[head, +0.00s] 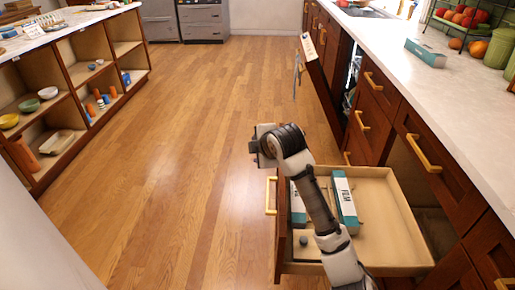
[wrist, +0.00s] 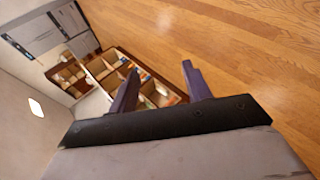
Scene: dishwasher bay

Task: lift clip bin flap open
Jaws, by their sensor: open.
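I cannot identify a clip bin or its flap in either view. My gripper (wrist: 160,85) is open in the wrist view, its two dark fingers apart with nothing between them. The fingers point out over the wood floor toward the shelf unit. In the head view the arm reaches up over the open drawer, and its wrist end hangs above the floor just beyond the drawer front; the fingers cannot be made out there.
The open drawer (head: 385,245) holds film boxes (head: 345,200) and a small dark object (head: 303,240). A white counter (head: 440,95) runs along the right above wooden cabinets. A shelf unit (head: 75,75) with bowls stands left. The floor (head: 190,130) between is clear.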

